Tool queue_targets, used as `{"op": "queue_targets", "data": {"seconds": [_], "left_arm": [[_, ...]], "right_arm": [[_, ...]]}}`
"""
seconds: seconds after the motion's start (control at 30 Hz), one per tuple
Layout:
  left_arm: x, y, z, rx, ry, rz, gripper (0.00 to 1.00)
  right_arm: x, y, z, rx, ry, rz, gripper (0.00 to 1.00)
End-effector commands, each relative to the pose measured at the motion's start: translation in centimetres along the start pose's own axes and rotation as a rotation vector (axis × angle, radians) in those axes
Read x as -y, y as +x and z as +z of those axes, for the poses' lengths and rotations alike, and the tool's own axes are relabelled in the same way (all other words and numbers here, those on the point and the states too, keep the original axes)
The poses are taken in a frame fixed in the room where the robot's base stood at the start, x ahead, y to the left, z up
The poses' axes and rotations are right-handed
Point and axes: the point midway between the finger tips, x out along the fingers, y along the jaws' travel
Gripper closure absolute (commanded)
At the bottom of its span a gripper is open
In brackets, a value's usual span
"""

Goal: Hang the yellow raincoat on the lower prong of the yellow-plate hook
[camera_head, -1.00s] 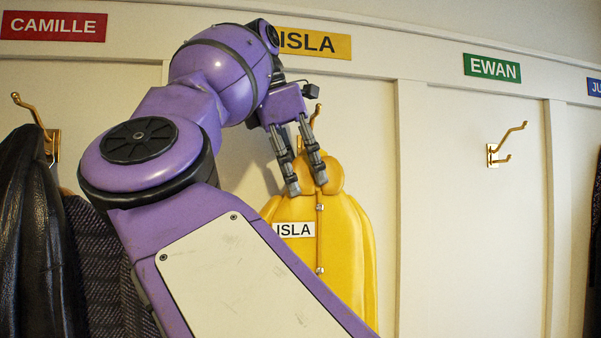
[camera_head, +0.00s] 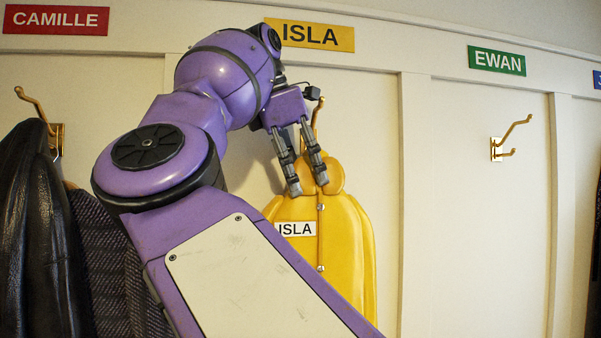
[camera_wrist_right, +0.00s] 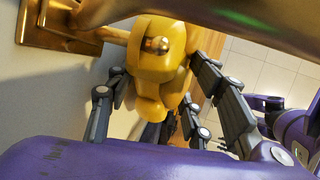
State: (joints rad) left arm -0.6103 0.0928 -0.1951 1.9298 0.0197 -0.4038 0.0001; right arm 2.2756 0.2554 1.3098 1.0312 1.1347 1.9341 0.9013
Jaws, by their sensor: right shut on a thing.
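The yellow raincoat (camera_head: 345,250), with a white ISLA tag on its chest, hangs upright below the yellow ISLA plate (camera_head: 335,38). My right gripper (camera_head: 309,190) is shut on the raincoat's top, with its fingers at the collar. In the right wrist view, fingers stand on both sides of the raincoat's top (camera_wrist_right: 152,85). The brass hook (camera_head: 319,108) shows partly behind my gripper. In the wrist view, its lower prong's round tip (camera_wrist_right: 157,45) lies against the yellow top; I cannot tell whether the coat's loop is around it. My left gripper is not in view.
A red CAMILLE plate (camera_head: 56,20) and a hook with a black jacket (camera_head: 30,230) are at left, beside a dark knitted garment (camera_head: 110,260). An empty brass hook (camera_head: 510,140) is under the green EWAN plate (camera_head: 496,61). Wall dividers separate the bays.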

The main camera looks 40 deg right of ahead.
Motion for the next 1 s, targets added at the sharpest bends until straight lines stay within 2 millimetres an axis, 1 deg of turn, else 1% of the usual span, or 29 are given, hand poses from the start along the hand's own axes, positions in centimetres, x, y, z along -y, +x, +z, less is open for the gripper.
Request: {"op": "queue_targets", "data": {"seconds": [0.07, 0.1, 0.23, 0.53, 0.63, 0.77, 0.9, 1.0], "left_arm": [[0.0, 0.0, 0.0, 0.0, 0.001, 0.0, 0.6], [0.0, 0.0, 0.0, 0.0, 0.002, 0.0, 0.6], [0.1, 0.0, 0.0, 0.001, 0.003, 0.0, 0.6], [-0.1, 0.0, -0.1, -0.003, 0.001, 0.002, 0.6], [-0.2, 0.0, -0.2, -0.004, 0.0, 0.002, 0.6], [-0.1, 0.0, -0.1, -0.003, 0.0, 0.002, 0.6], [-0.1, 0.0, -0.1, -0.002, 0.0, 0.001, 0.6], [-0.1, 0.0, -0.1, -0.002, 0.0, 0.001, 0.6]], "right_arm": [[0.0, -0.1, 0.1, 0.001, 0.0, 0.002, 1.0], [0.0, -0.1, 0.1, 0.001, 0.0, 0.002, 0.47], [0.0, -0.1, 0.0, 0.001, 0.0, 0.002, 0.3], [0.0, 0.0, 0.0, -0.001, -0.001, 0.0, 0.3], [-0.1, -0.6, 0.0, 0.0, -0.001, 0.002, 0.3], [0.0, -2.5, 0.1, 0.0, -0.002, 0.004, 0.3], [0.1, -5.0, 0.1, -0.002, -0.004, 0.006, 0.3], [0.1, -6.0, 0.1, -0.005, -0.004, 0.0, 0.3]]}}
